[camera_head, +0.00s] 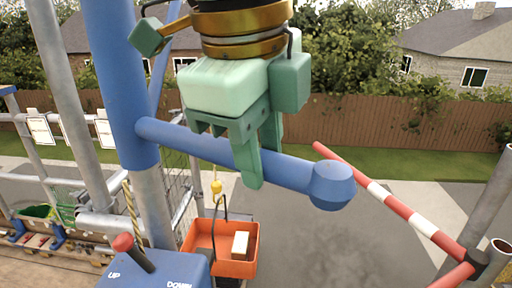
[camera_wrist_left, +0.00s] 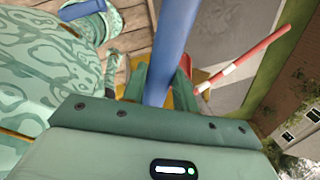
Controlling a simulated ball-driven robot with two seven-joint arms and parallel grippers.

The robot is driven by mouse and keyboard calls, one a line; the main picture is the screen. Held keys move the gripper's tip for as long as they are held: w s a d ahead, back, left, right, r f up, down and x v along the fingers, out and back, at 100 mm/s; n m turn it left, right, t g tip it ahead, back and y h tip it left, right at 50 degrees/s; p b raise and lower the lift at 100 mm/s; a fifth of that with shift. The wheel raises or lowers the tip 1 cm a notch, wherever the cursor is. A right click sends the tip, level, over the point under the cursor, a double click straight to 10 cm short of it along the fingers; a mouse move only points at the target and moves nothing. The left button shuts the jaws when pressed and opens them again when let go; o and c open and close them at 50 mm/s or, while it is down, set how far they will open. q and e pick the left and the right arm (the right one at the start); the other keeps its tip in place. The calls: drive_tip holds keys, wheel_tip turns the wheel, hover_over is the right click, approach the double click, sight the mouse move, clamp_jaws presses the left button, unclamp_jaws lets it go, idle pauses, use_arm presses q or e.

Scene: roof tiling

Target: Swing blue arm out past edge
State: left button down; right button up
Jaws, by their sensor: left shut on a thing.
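The blue arm (camera_head: 300,172) is a round bar that runs from a blue post (camera_head: 119,75) at the left to a rounded knob end (camera_head: 332,185) at the right. In the head view my left gripper (camera_head: 262,170) comes down from above and is shut on the bar, with a finger on its near side. The left wrist view shows the bar (camera_wrist_left: 172,50) passing between the green fingers (camera_wrist_left: 160,82). My right gripper is not in view.
An orange tray (camera_head: 207,262) with a pale block hangs from a hook below the bar. A blue box with a red-knobbed lever (camera_head: 135,255) marked UP and DOWN is in front. A red-and-white bar (camera_head: 385,198) slopes at the right toward grey scaffold tubes (camera_head: 488,205). Open grey paving lies beyond.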

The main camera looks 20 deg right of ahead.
use_arm(q)
drive_tip(key=shift+w+r, duration=0.15)
drive_tip(key=shift+r, duration=0.1)
drive_tip(key=c, duration=1.1)
unclamp_jaws()
drive_tip(key=shift+d, duration=0.1)
drive_tip(key=shift+w+d+f, duration=0.1)
drive_tip(key=shift+f, duration=0.05)
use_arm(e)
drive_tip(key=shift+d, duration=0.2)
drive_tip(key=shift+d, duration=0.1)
use_arm(q)
drive_tip(key=p+v, duration=0.4)
drive_tip(key=v, duration=1.2)
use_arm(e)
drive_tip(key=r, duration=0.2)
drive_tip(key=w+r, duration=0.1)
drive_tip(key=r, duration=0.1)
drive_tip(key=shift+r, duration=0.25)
